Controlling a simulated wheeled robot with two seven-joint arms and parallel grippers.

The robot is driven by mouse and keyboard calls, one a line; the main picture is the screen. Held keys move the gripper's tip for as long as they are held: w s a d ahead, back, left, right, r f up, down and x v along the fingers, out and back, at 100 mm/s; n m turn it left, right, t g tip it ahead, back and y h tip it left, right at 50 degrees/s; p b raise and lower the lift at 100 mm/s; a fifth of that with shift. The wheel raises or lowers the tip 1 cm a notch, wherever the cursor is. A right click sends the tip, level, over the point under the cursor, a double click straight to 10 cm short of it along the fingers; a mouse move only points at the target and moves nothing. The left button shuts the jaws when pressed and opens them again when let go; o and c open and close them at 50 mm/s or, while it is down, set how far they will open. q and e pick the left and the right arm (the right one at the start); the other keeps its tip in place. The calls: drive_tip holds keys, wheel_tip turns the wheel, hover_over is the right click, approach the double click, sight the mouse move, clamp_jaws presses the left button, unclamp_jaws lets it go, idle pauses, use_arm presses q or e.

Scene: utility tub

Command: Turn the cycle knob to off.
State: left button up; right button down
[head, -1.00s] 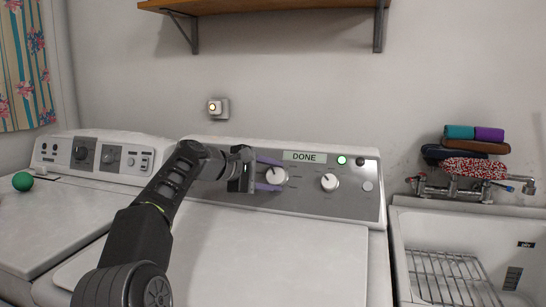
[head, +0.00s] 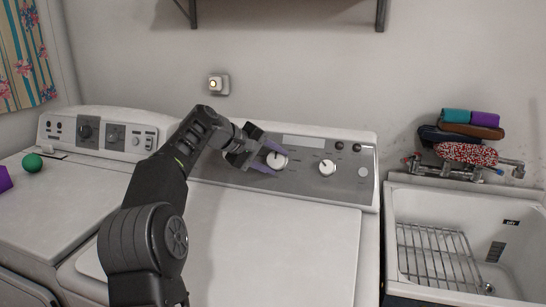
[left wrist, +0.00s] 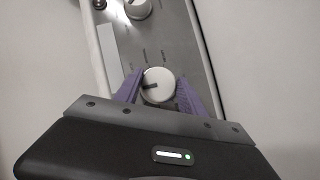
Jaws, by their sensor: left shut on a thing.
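The round white cycle knob (head: 278,160) is on the grey control panel (head: 230,172) of the middle machine. It also shows in the left wrist view (left wrist: 158,86), with a dark pointer line across its face. In the head view the pointer stands roughly upright. My left gripper (head: 270,159) has its purple fingers on either side of this knob and is shut on it. In the left wrist view the fingers flank the knob (left wrist: 158,100). The panel's display (head: 303,141) is blank. My right gripper is not in view.
A second white knob (head: 327,168) sits to the right on the panel. A green ball (head: 32,163) and a purple object (head: 4,180) lie on the left machine. A sink (head: 395,225) with a wire rack stands at the right. Folded cloths rest above its tap.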

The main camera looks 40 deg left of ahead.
use_arm(q)
drive_tip(key=o, duration=1.4)
drive_tip(key=shift+c, duration=0.2)
drive_tip(key=v, duration=0.7)
drive_tip(key=shift+s+r, duration=0.2)
drive_tip(key=shift+s, duration=0.15)
drive_tip(key=shift+a, duration=0.1)
